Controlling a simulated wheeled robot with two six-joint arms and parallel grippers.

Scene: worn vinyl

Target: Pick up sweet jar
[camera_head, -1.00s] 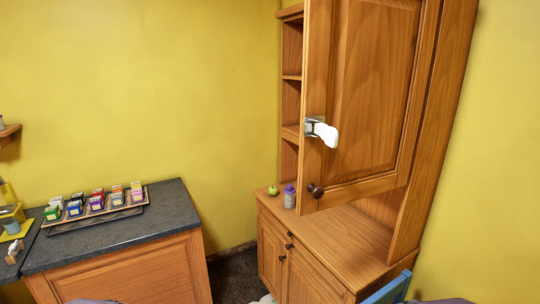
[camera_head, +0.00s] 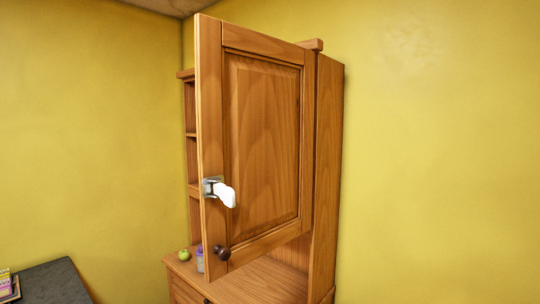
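A small jar with a purple lid (camera_head: 200,258) stands on the cabinet's counter, at the lower left of the open door; it may be the sweet jar, but it is too small to tell. The door's edge and lower corner partly cover it. No other jar shows. Neither of my grippers is in view.
The wooden cabinet door (camera_head: 262,150) stands open, with a dark knob (camera_head: 222,252) and a white latch-like fitting (camera_head: 222,192) on its edge. A green apple (camera_head: 184,255) sits left of the jar. A dark worktop (camera_head: 52,282) is at lower left.

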